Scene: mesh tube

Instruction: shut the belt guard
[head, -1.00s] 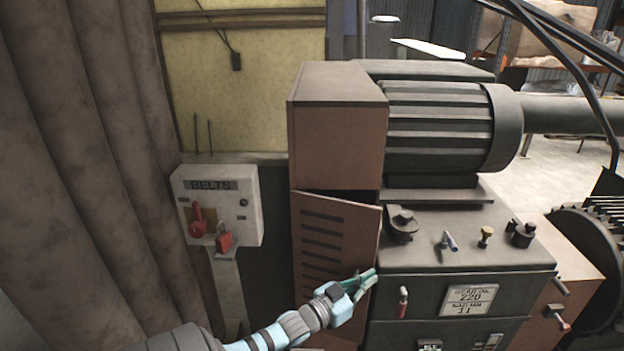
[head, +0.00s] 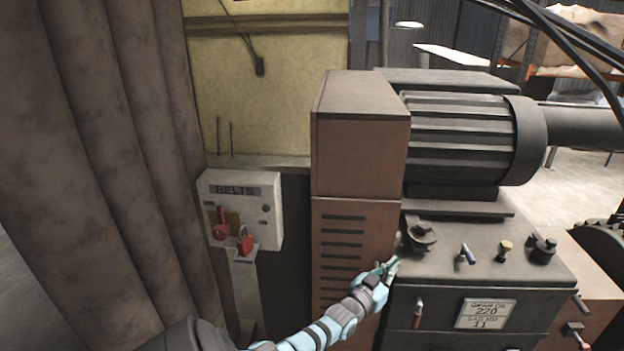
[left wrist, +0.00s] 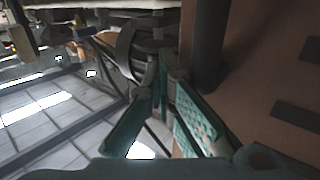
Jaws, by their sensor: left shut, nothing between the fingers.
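The belt guard (head: 342,222) is a brown panel with dark horizontal slots, below the brown upper housing in the head view. It sits in line with the housing above, with no gap visible along its top. The lower part of the panel is partly hidden by my left arm. My left gripper (head: 390,266) is shut and empty at the panel's right edge, by the dark control cabinet. In the left wrist view, my gripper's teal fingers (left wrist: 158,66) meet beside the brown slotted panel (left wrist: 262,70). I cannot tell whether they touch it. My right gripper is out of view.
A white box marked BELTS (head: 241,207), with a red switch and red padlock, is left of the guard. The control cabinet (head: 480,262) with knobs and levers stands right, below a ribbed motor (head: 458,140). A brown curtain (head: 100,150) hangs at the far left.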

